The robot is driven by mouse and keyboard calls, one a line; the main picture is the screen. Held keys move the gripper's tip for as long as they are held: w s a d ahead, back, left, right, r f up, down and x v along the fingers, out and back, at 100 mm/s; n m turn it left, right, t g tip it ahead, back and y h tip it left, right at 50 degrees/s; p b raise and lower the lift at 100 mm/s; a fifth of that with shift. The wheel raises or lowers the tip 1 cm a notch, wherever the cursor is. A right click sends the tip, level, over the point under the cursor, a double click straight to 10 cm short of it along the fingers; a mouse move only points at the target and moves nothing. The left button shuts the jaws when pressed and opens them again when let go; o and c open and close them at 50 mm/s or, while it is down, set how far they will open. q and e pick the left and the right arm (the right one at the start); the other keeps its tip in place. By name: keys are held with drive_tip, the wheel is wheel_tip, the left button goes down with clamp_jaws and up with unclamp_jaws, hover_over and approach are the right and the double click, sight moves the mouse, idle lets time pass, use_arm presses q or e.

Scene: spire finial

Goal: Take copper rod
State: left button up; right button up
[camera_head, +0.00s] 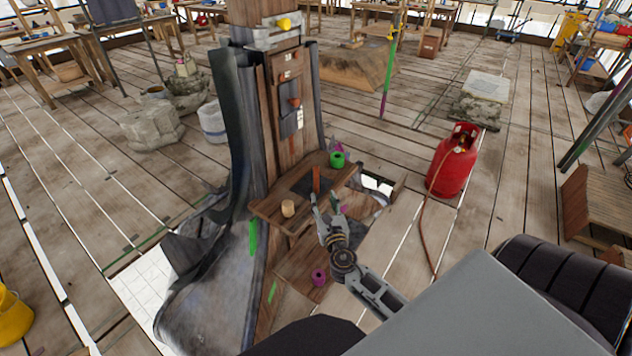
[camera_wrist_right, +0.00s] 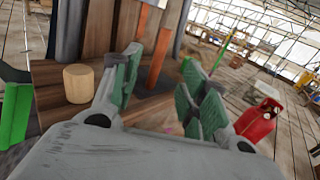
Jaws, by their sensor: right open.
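The copper rod (camera_head: 316,179) stands upright on the small wooden shelf (camera_head: 268,208) at the foot of the wooden post. In the right wrist view the rod (camera_wrist_right: 159,58) shows upright beyond the gap between my fingers, and its lower end meets the shelf. My right gripper (camera_head: 325,203) is open and empty, just in front of the rod at the shelf's right side. In the right wrist view its green-padded fingers (camera_wrist_right: 160,85) are spread apart. Whether the rod is between the fingertips or just past them, I cannot tell. My left gripper is not in view.
A light wooden cylinder (camera_head: 288,208) stands on the shelf left of my gripper. A green roll (camera_head: 337,159) is at the back right, and a purple one (camera_head: 318,277) lies lower down. The post (camera_head: 285,115) rises behind the shelf. A red gas cylinder (camera_head: 453,160) stands to the right.

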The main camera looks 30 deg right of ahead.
sight(317, 177)
drive_tip(key=shift+w, duration=0.15)
drive_tip(key=shift+p+x, duration=0.4)
drive_tip(key=shift+x, duration=3.5)
drive_tip(key=shift+w+d, duration=0.15)
drive_tip(key=shift+w, duration=0.1)
drive_tip(key=shift+f+x, duration=0.1)
drive_tip(key=shift+x, duration=1.2)
drive_tip(key=shift+f+x, duration=0.15)
drive_tip(key=shift+x, duration=1.2)
drive_tip(key=shift+d, duration=0.1)
drive_tip(key=shift+r, duration=0.1)
clamp_jaws()
